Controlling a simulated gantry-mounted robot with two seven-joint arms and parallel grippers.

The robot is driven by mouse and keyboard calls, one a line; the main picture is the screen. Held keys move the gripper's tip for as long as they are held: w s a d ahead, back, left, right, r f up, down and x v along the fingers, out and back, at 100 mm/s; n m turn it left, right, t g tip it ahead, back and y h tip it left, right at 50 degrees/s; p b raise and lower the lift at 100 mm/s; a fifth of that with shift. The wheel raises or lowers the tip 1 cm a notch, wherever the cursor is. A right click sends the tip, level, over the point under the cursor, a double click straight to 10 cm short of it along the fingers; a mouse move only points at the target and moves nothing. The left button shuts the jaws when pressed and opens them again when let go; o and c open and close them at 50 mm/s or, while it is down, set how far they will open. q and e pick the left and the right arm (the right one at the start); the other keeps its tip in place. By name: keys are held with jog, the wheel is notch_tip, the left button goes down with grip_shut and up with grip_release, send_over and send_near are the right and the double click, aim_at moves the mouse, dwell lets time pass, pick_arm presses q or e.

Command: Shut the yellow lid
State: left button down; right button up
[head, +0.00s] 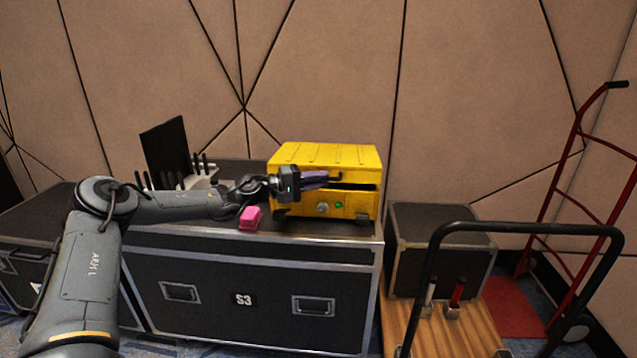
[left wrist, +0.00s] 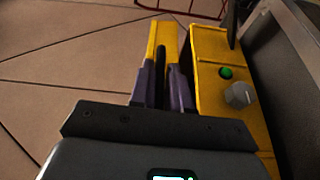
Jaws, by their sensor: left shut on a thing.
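The yellow lid (head: 325,155) tops a yellow box (head: 352,204) on a black case. A dark gap shows between lid and box at the front, so the lid is slightly open. The box front has a grey knob (head: 322,208) and a green button (head: 339,205). My left gripper (head: 333,179) reaches in from the left at the box front, its purple fingers level with the gap. In the left wrist view my left gripper (left wrist: 162,85) is shut on a black handle (left wrist: 161,60) in front of the lid (left wrist: 162,30). My right gripper is out of view.
A pink block (head: 249,218) lies on the black case (head: 245,275) left of the box. A holder with dark-handled tools (head: 200,175) and a dark panel (head: 165,150) stand further left. A wooden cart (head: 455,325) and a red hand truck (head: 575,180) are at right.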

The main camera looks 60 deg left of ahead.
pick_arm(q)
jog(key=shift+a, duration=0.2)
jog(key=c, duration=1.4)
grip_release()
jog(key=shift+o, duration=1.2)
jog(key=shift+a+r, duration=0.15)
jog(key=shift+w+r, duration=0.1)
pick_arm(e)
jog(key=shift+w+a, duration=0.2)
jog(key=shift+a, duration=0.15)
pick_arm(q)
jog(key=shift+s, duration=0.25)
jog(key=shift+s+a+p, duration=0.35)
jog(key=shift+s+p, duration=0.3)
jog(key=shift+s, duration=1.05)
jog(key=shift+s+a+p, duration=0.35)
jog(key=shift+s+p, duration=0.35)
jog(key=shift+s, duration=1)
jog(key=shift+s+a+p, duration=0.35)
jog(key=shift+s+p, duration=0.3)
jog(key=shift+s, duration=1.05)
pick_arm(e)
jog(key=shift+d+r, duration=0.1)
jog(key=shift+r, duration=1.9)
